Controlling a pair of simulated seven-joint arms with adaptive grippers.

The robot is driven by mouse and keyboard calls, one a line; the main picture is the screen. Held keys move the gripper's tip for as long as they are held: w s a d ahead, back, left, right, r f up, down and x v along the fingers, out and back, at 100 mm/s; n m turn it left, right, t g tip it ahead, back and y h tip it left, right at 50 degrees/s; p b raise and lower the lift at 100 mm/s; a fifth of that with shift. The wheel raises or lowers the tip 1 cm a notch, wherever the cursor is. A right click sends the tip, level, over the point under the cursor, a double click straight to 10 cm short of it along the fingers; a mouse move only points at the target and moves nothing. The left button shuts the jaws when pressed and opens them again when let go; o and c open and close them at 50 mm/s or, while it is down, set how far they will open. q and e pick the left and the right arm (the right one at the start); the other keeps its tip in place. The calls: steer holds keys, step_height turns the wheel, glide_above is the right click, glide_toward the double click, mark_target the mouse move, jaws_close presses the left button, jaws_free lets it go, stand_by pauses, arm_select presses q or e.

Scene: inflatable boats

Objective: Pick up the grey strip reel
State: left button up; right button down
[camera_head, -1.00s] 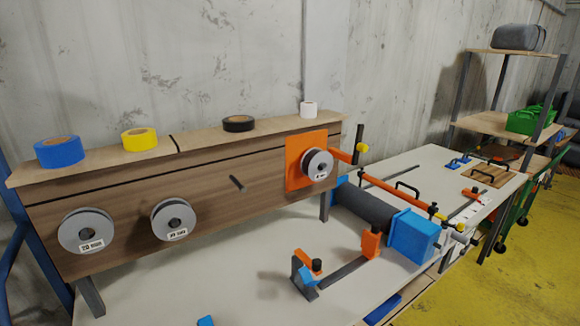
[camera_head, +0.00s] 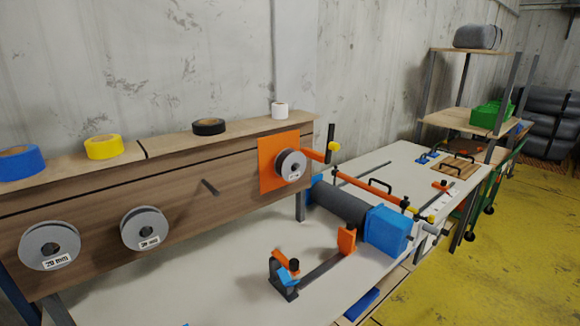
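Several grey reels hang on the front of the wooden board. One grey reel (camera_head: 36,252) is at the far left with a white label that seems to read 29 mm. A second grey reel (camera_head: 133,238) hangs to its right, its label too small to read surely. A third grey reel (camera_head: 283,172) is mounted on the orange plate (camera_head: 264,178) at the board's right end. I cannot tell from the picture which one is the grey strip reel. Neither of my grippers is in view.
Blue (camera_head: 20,168), yellow (camera_head: 104,151), black (camera_head: 208,129) and white (camera_head: 280,114) tape rolls stand on the board's top ledge. A dark roller (camera_head: 340,204) with blue ends and an orange-and-blue clamp device (camera_head: 286,281) occupy the white table (camera_head: 215,290). Yellow floor (camera_head: 480,270) is clear at right.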

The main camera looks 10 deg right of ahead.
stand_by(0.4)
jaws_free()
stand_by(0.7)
